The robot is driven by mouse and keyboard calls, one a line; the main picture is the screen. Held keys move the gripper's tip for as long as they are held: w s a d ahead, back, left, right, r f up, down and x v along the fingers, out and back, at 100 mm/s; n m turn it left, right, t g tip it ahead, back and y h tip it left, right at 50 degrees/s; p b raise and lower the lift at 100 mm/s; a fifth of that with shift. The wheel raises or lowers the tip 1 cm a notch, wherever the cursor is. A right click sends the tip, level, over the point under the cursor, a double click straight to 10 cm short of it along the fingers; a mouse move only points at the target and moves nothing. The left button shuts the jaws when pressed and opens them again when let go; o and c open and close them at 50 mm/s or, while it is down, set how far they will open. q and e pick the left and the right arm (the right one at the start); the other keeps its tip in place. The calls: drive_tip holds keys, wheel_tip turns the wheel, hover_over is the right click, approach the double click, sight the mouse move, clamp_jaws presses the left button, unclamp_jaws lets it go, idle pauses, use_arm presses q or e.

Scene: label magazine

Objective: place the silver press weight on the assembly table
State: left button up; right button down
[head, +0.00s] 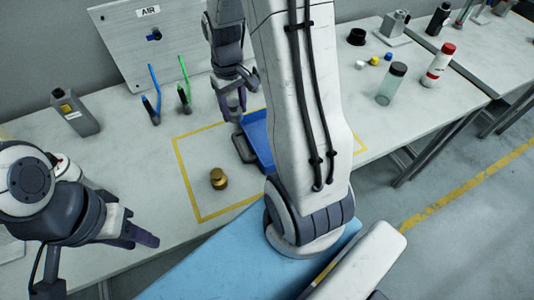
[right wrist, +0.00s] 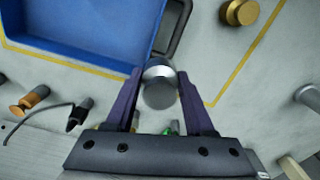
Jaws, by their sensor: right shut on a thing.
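The silver press weight (right wrist: 160,84) is a short shiny cylinder between the two purple fingers of my right gripper (right wrist: 158,100) in the right wrist view. My right gripper (head: 236,104) is shut on it, by the corner of the blue tray, over the assembly table (head: 205,150). In the head view I cannot make out the weight behind the fingers. Whether it touches the table is unclear. My left gripper (head: 142,236) hangs at the table's front left; whether its fingers are apart is unclear.
A brass weight (head: 219,180) stands inside the yellow outline, left of the blue tray (head: 258,138). A clear jar (head: 391,84) and a red-capped bottle (head: 438,66) stand right. Left outlined table is clear.

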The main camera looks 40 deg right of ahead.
drive_tip(key=shift+s+d+r+b, duration=0.1)
drive_tip(key=shift+s+d+b, duration=0.2)
drive_tip(key=shift+d, duration=0.3)
drive_tip(key=shift+w+a, duration=0.1)
drive_tip(key=shift+a, duration=0.25)
drive_tip(key=p, duration=0.1)
hover_over(206, 149)
wheel_tip(206, 149, down, 7)
drive_tip(key=shift+r, duration=0.1)
wheel_tip(206, 149, down, 4)
use_arm(q)
drive_tip(key=shift+s+d, duration=0.1)
drive_tip(key=shift+f, duration=0.15)
use_arm(e)
drive_tip(key=shift+c, duration=1.3)
unclamp_jaws()
drive_tip(key=shift+f, duration=0.2)
